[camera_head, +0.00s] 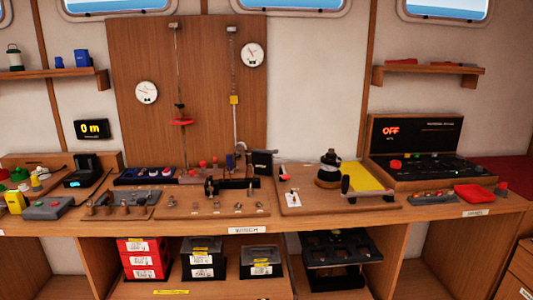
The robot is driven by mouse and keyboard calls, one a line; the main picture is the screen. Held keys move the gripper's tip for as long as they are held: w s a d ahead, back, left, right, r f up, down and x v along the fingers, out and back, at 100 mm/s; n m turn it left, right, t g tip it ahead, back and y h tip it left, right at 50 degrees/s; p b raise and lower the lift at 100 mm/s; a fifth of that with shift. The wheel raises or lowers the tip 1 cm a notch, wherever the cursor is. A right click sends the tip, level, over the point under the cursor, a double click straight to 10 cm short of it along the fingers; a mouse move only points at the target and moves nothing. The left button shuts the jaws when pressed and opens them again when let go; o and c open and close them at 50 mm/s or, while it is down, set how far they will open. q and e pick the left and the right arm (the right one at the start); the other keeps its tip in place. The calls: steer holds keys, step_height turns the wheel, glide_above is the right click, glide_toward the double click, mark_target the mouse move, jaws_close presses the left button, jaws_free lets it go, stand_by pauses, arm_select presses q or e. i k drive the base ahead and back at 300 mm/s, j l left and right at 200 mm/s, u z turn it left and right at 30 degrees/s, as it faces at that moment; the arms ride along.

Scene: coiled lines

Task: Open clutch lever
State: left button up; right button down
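I cannot tell for certain which part is the clutch lever. A small upright lever with a dark red tip (291,178) stands on a white plate (290,198) on a wooden board at the middle right of the bench. To its right are a black drum-like device with a pale band (328,170) and a grey bar with a dark end (362,194). To its left, a winch-like mechanism (212,187) sits on a board labelled WINCH (247,230). Neither of my grippers is in view, and nothing touches these parts.
A yellow sheet (370,176) lies behind the grey bar. Red boxes (143,258) and black boxes sit on the shelf below. The bench top is crowded.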

mark_target(275, 152)
steer(key=i+j, duration=0.9)
steer(key=j, duration=0.2)
steer(key=i+z, duration=0.05)
